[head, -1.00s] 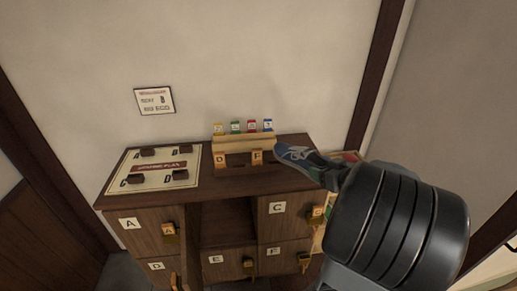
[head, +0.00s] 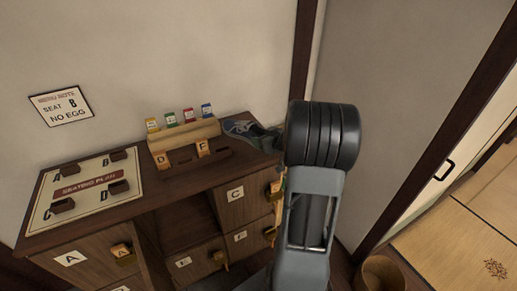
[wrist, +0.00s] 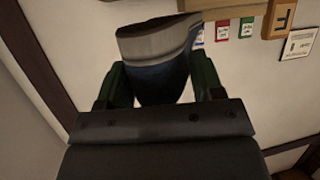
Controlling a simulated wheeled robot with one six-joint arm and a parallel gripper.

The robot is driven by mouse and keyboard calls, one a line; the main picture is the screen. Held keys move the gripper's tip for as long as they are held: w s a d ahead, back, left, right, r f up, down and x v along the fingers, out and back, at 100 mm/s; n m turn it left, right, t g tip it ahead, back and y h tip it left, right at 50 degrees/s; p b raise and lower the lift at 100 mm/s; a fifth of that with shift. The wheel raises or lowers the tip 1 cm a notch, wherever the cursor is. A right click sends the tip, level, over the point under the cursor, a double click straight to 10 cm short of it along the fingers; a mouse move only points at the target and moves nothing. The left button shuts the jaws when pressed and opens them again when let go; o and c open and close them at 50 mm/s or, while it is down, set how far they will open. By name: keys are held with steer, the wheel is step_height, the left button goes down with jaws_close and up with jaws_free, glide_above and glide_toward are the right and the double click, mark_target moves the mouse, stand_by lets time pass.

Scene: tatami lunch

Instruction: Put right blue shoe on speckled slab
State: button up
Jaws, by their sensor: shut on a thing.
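A blue shoe with a grey sole (head: 243,129) shows in the head view over the right end of the cabinet top. My gripper (head: 270,138) is shut on it. In the wrist view the shoe (wrist: 155,48) sits between the two dark green fingers of my gripper (wrist: 160,78), and part of it is hidden behind the gripper body. Whether the shoe touches the cabinet top or hangs above it, I cannot tell. I cannot make out a speckled slab in these frames.
A dark wooden cabinet (head: 185,185) bears a seating plan board (head: 85,188) and a wooden rack (head: 184,133) with coloured tags. At right are a round basket (head: 381,274), a sliding door (head: 420,120) and tatami floor (head: 455,235).

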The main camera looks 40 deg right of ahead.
steer(key=shift+w+f, duration=1)
steer(key=shift+f, duration=0.15)
steer(key=shift+w+f, duration=0.2)
steer(key=shift+f, duration=1.5)
steer(key=shift+f, duration=0.15)
steer(key=o, duration=1.1)
